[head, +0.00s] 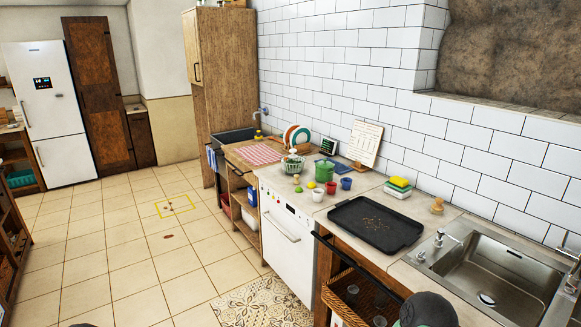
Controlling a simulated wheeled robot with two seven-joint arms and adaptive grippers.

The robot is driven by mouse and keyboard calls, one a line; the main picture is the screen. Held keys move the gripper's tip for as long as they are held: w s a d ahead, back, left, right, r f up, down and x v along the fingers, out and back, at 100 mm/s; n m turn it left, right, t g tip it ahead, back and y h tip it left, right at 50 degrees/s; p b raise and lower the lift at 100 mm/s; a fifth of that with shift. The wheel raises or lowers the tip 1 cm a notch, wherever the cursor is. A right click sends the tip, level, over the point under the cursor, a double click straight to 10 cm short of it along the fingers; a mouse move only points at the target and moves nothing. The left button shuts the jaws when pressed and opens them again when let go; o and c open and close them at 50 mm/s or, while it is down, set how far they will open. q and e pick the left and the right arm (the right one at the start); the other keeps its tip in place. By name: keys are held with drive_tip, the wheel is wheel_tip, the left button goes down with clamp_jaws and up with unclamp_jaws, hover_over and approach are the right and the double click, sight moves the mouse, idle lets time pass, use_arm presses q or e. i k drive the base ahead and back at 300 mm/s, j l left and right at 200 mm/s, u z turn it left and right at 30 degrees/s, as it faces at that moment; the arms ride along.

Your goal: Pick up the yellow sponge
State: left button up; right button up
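I cannot tell whether the layers are separate sponges or a holder. Nothing touches the sponge from above. Neither of my grippers is in view. A dark rounded part at the bottom edge looks like part of my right arm.
Small cups, including a blue cup (346,184), stand left. The tiled floor (130,260) is open at left.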

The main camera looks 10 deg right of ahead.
sight(398, 182)
drive_tip(key=i+z, duration=0.4)
drive_tip(key=i+j+z, duration=0.25)
drive_tip(key=z, duration=0.2)
drive_tip(key=i+j+z, duration=0.25)
drive_tip(key=z, duration=0.15)
drive_tip(key=i+j+z, duration=0.3)
drive_tip(key=z, duration=0.15)
drive_tip(key=j, duration=0.1)
